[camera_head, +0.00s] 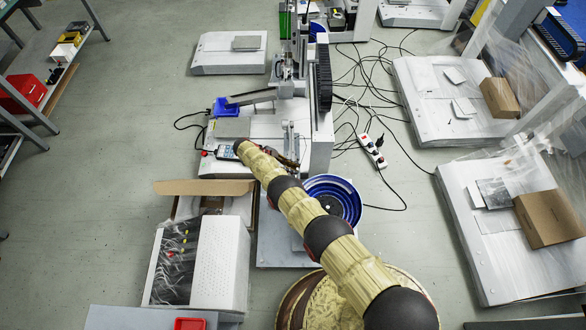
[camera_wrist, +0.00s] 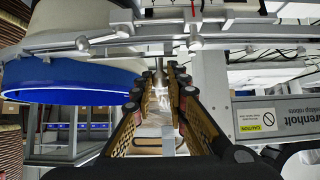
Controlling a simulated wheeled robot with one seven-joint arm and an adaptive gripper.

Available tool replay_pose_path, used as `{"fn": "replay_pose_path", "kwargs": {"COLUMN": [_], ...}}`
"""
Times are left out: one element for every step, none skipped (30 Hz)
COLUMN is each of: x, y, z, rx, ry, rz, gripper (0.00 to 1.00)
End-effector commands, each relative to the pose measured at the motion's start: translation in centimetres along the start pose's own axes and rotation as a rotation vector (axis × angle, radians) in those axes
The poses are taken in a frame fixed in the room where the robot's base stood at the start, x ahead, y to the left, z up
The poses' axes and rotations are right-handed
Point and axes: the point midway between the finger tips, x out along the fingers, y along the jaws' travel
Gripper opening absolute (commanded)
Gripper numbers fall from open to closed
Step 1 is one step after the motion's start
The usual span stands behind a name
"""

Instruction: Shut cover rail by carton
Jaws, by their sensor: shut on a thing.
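In the wrist view my gripper (camera_wrist: 172,76) has its two fingers drawn close together around a small silvery metal piece (camera_wrist: 159,74). The fingers hide most of this piece. A horizontal metal rail (camera_wrist: 130,42) with small round knobs crosses just above the fingertips; I cannot tell whether the held piece belongs to it. In the head view my gripper (camera_head: 286,160) is small and dark at the gantry screwdriver station (camera_head: 318,145), largely merged with the machine. An open brown carton (camera_head: 205,187) lies left of my arm. I cannot make out which part is the cover rail.
The blue bowl feeder (camera_head: 333,197) is close to my forearm; its blue side (camera_wrist: 75,82) fills the wrist view's left. A labelled machine beam (camera_wrist: 255,118) is at right. A white box (camera_head: 220,262), a power strip (camera_head: 372,150) and a right-hand carton (camera_head: 548,218) surround the station.

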Motion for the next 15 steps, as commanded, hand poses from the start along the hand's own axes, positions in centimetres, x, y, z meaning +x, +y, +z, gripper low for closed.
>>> {"fn": "replay_pose_path", "kwargs": {"x": [-0.09,-0.09,-0.1,-0.1,-0.1,-0.1,-0.1,-0.1,-0.1,-0.1,-0.1,-0.09,-0.09,-0.09,-0.08], "y": [-0.06,-0.06,-0.07,-0.07,-0.07,-0.06,-0.06,-0.06,-0.06,-0.06,-0.06,-0.05,-0.05,-0.05,-0.04], "z": [0.1,0.1,0.1,0.1,0.1,0.1,0.1,0.11,0.11,0.11,0.11,0.11,0.1,0.09,0.08], "rx": [0.0,0.0,0.0,0.0,0.0,0.0,0.0,0.0,0.0,0.0,0.0,0.0,0.0,0.0,0.0], "ry": [-0.003,-0.003,-0.003,-0.003,-0.003,-0.003,-0.003,-0.003,-0.003,-0.003,-0.003,-0.003,-0.003,-0.003,-0.002], "rz": [-0.003,-0.003,-0.003,-0.003,-0.003,-0.003,-0.003,-0.003,-0.003,-0.003,-0.003,-0.002,-0.002,-0.002,-0.002], "gripper": [0.0,0.0,0.0,0.0,0.0,0.0,0.0,0.0,0.0,0.0,0.15,0.18,0.19,0.21,0.23]}}
